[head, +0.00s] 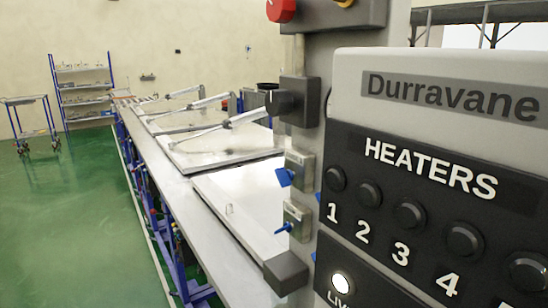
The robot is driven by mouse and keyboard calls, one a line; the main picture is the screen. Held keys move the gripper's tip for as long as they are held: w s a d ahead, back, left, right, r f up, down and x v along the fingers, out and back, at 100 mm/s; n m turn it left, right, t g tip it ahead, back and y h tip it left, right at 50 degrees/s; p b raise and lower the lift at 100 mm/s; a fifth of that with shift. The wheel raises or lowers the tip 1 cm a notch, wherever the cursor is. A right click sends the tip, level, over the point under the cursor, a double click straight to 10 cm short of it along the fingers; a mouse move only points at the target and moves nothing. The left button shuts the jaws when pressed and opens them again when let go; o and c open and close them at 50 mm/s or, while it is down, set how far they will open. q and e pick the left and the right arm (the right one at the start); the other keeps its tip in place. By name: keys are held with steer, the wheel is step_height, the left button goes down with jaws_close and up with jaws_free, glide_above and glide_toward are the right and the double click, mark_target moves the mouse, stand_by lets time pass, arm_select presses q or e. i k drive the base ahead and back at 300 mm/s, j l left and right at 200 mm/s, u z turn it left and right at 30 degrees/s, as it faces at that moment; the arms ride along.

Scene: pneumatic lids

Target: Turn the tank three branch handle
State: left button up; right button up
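Small blue handles show on grey boxes along the post to the left of the heater panel. One blue handle (284,177) sits on the upper box (299,166), and another blue handle (283,228) sits on the lower box (297,220). More bits of blue show at the panel's left edge, partly hidden. No label on the handles is readable, so I cannot tell which one belongs to tank three. The long bench (200,210) carries flat metal lids, such as the near lid (245,197), with pale struts over those farther back. Neither gripper is in view.
The Durravane heater panel (440,135), with numbered black knobs and a lit white button (341,283), fills the right side close by. A red knob (281,10) is at the top. Green floor (75,220) is open at left, with a trolley (30,120) and shelves (85,90) behind.

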mark_target(289, 227)
steer(key=j+z, duration=0.7)
steer(key=z, duration=0.2)
